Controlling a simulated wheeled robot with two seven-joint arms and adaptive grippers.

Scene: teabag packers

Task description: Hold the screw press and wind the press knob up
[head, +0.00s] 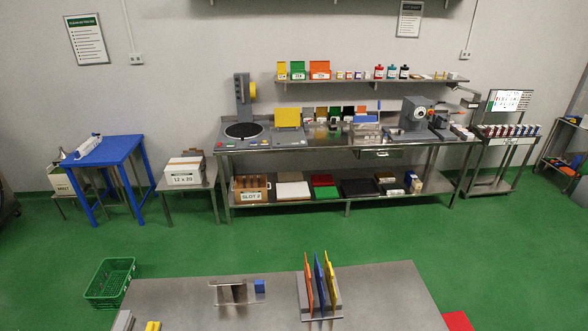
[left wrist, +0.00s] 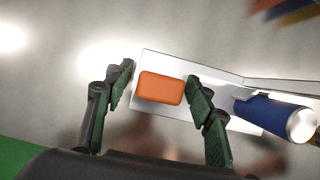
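I cannot pick out the screw press or its knob for certain. A grey machine with a white round face (head: 415,114) stands at the bench's right. In the left wrist view my left gripper (left wrist: 161,72) is open, its fingers apart on either side of an orange block (left wrist: 161,88). The block lies on a white plate (left wrist: 148,63), apparently beyond the fingertips. My right gripper shows in neither view.
A green crate (head: 111,282) stands left. Green floor (head: 300,235) is clear between.

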